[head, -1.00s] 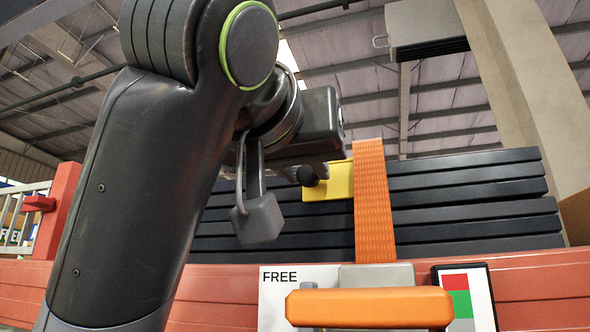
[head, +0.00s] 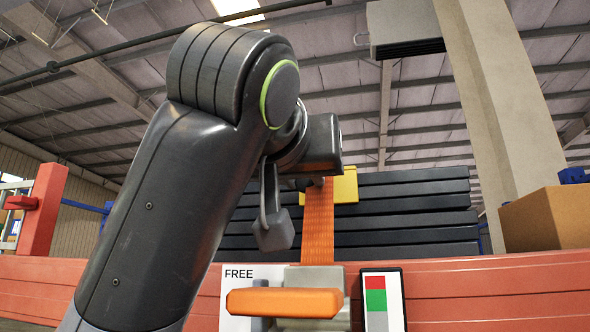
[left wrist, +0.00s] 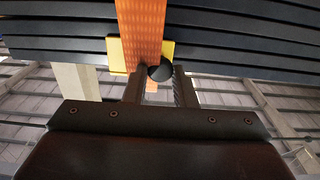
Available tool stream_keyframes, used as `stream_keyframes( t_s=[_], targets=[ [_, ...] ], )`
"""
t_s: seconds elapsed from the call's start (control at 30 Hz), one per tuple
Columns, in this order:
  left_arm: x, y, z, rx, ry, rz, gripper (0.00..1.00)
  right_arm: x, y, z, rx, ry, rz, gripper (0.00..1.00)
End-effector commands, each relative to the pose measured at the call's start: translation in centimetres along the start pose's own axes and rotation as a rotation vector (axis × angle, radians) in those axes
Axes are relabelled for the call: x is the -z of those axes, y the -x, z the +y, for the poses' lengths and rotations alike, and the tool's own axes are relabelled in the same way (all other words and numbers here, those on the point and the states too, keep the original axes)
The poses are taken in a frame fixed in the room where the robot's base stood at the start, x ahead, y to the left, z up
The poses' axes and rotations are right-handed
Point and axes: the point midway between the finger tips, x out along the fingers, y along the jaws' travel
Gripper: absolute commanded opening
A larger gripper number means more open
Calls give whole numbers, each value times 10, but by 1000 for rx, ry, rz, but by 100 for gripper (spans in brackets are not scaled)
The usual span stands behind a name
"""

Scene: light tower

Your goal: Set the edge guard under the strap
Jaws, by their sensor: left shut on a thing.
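The yellow edge guard (head: 345,188) is at the top edge of the dark stacked boards. The orange strap (head: 318,235) runs down over the boards to a grey ratchet with an orange handle (head: 285,302). In the left wrist view the strap (left wrist: 141,28) crosses in front of the guard (left wrist: 117,57), with yellow showing on both sides of it. My left gripper (left wrist: 160,82) is shut on the guard's black knob (left wrist: 160,73), close beside the strap. In the head view its fingers are mostly hidden behind my arm. My right gripper is not in view.
The dark boards (head: 410,215) stand behind a red side wall (head: 500,290). A FREE sign (head: 239,273) and a red and green panel (head: 376,282) flank the ratchet. A cardboard box (head: 545,218) and a beige pillar (head: 500,110) stand at right.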

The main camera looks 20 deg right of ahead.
Motion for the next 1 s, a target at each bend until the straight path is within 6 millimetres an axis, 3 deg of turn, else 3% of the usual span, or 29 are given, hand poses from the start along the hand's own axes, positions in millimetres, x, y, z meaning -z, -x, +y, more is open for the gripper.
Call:
stream_keyframes(
  t_s=[0.07, 0.1, 0.27, 0.67, 0.77, 1.0],
  targets=[
    [1, 0, -1, 2, 1, 5, 0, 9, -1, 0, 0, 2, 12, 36],
    [1, 0, -1, 2, 1, 5, 25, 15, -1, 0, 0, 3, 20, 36],
    [1, 0, -1, 3, 2, 3, 46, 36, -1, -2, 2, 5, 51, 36],
    [-1, 8, -2, 4, 2, 4, 46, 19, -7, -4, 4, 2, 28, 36],
    [-2, 24, -2, 4, 2, 7, 46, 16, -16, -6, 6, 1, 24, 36],
    [-4, 82, -1, 5, 0, 8, 46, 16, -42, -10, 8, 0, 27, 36]
  ],
)
